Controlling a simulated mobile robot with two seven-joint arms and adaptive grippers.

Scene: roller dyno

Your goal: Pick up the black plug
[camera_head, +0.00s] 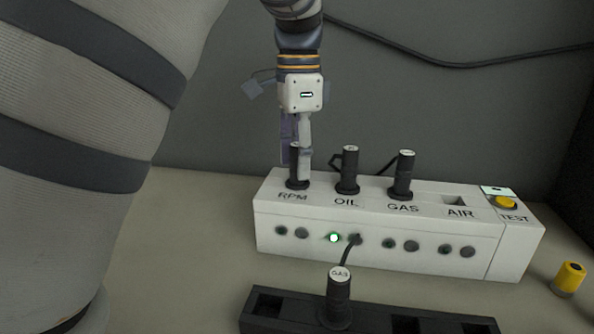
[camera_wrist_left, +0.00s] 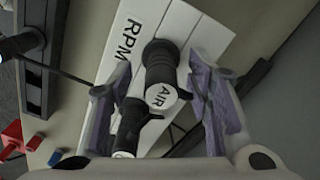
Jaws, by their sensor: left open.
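Several black plugs stand upright. One plug (camera_head: 297,180) stands at the RPM position of the white box (camera_head: 372,234). In the left wrist view its top reads AIR (camera_wrist_left: 161,97). My left gripper (camera_head: 298,158) points down over this plug from above. In the wrist view my left gripper (camera_wrist_left: 158,104) is open, with a finger on either side of the AIR plug and gaps visible. Other plugs stand at OIL (camera_head: 347,170) and GAS (camera_head: 403,175). A plug marked GAS (camera_head: 339,299) stands in the black holder (camera_head: 385,318). My right gripper is not in view.
The AIR position (camera_head: 454,201) is an empty opening. A yellow TEST button (camera_head: 506,202) is at the box's right end. A yellow cylinder (camera_head: 569,279) stands to the right. One green light (camera_head: 333,238) is lit. A red object (camera_wrist_left: 12,136) shows in the wrist view.

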